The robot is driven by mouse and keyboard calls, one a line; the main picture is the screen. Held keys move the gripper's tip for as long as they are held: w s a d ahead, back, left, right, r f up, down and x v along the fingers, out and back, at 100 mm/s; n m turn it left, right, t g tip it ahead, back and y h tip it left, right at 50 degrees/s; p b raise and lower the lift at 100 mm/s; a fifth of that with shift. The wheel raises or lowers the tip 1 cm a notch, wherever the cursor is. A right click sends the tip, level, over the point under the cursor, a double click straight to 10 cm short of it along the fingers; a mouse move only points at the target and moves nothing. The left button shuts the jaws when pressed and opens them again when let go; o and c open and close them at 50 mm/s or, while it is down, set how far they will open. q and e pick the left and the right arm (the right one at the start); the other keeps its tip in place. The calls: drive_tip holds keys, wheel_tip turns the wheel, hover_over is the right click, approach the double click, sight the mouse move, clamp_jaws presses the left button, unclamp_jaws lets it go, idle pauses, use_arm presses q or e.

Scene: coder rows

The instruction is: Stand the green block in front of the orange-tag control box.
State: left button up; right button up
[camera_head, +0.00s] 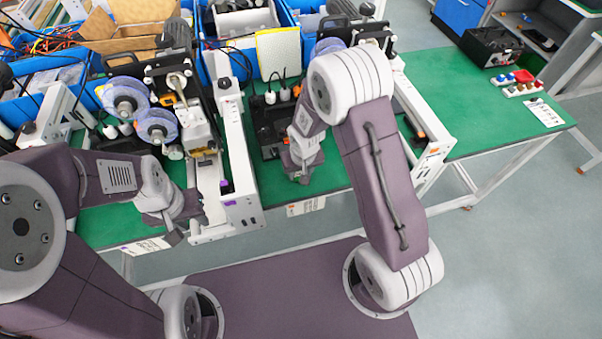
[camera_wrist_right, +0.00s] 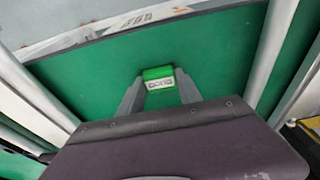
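The green block (camera_wrist_right: 158,82), with a white lettered face, sits between the fingertips of my right gripper (camera_wrist_right: 159,86) in the right wrist view. The fingers flank it closely; whether they press on it I cannot tell. In the head view my right gripper (camera_head: 298,172) is low over the green table's front part, and the block is not discernible there. A dark control box (camera_head: 268,118) stands just behind it, with a small orange patch (camera_head: 297,91) near its upper right. My left gripper (camera_head: 178,232) is at the table's front edge, its opening unclear.
White rail frames (camera_head: 236,150) stand left and right of the right gripper's bay. A machine with blue-tinted reels (camera_head: 125,97) is at the left. Blue bins (camera_head: 285,45) line the back. The green table (camera_head: 465,90) has clear room at the right.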

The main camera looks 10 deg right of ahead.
drive_tip(key=shift+o, duration=1.2)
drive_tip(key=shift+s+f, duration=0.5)
drive_tip(key=shift+f, duration=0.05)
drive_tip(key=shift+a, duration=0.15)
drive_tip(key=shift+r, duration=0.15)
drive_tip(key=r+p, duration=0.1)
drive_tip(key=w+r, duration=0.1)
drive_tip(key=r, duration=0.1)
drive_tip(key=shift+d+r+g+p, duration=0.2)
drive_tip(key=shift+r+g+p, duration=0.1)
drive_tip(key=shift+p, duration=0.05)
wheel_tip(320, 180, up, 9)
drive_tip(key=s, duration=0.2)
use_arm(q)
drive_tip(key=shift+w+r+p, duration=0.2)
drive_tip(key=shift+w+r, duration=0.05)
drive_tip(key=shift+r, duration=0.2)
drive_tip(key=shift+w+r+p, duration=0.2)
drive_tip(key=shift+r, duration=0.25)
use_arm(e)
drive_tip(key=s+d+r, duration=0.1)
drive_tip(key=s+d, duration=0.5)
drive_tip(key=s, duration=0.5)
drive_tip(key=shift+m+g, duration=0.3)
use_arm(q)
drive_tip(key=shift+s, duration=0.1)
use_arm(e)
drive_tip(key=shift+s+r, duration=0.15)
